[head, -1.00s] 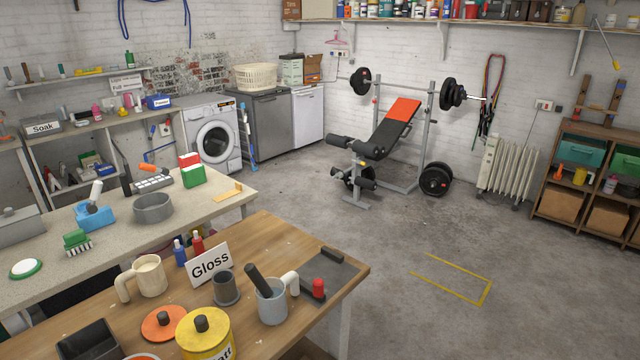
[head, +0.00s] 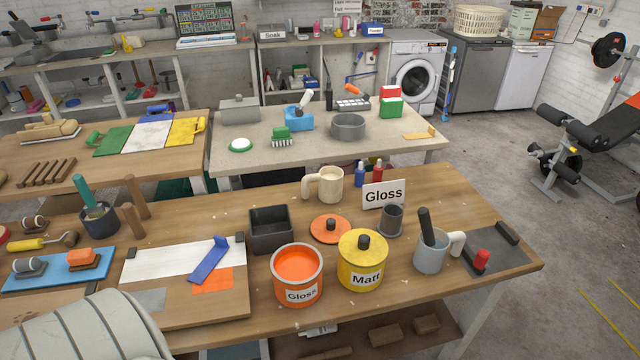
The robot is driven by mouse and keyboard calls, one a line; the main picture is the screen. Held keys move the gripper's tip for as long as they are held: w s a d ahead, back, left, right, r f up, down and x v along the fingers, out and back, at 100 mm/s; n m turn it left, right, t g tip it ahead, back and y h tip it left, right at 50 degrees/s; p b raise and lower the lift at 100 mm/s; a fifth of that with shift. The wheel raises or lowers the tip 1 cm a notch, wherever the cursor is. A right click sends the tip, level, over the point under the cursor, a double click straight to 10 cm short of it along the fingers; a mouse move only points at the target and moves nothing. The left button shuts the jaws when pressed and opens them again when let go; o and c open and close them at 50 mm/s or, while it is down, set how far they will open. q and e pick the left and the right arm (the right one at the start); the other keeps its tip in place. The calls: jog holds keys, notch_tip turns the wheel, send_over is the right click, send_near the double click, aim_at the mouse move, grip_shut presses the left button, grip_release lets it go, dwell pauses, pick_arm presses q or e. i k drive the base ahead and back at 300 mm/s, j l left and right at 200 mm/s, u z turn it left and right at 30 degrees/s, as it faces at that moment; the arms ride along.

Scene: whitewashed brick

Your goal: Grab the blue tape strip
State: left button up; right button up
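The blue tape strip (head: 209,261) lies slantwise on a white sheet on a board (head: 150,262) on the front wooden bench. It has a wider, raised-looking upper end, and its lower end is close to an orange square (head: 212,281). Nothing lies on top of the strip. Neither of my grippers is in the head view.
Right of the board stand a dark square tray (head: 271,231), an orange Gloss pot (head: 297,278) and a yellow Matt pot (head: 362,262). To its left are a blue mat (head: 62,281) with brushes and a dark tool pot (head: 98,219). A pale ribbed shape fills the lower left corner.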

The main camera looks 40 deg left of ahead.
aim_at(201, 272)
jog(key=u, duration=2)
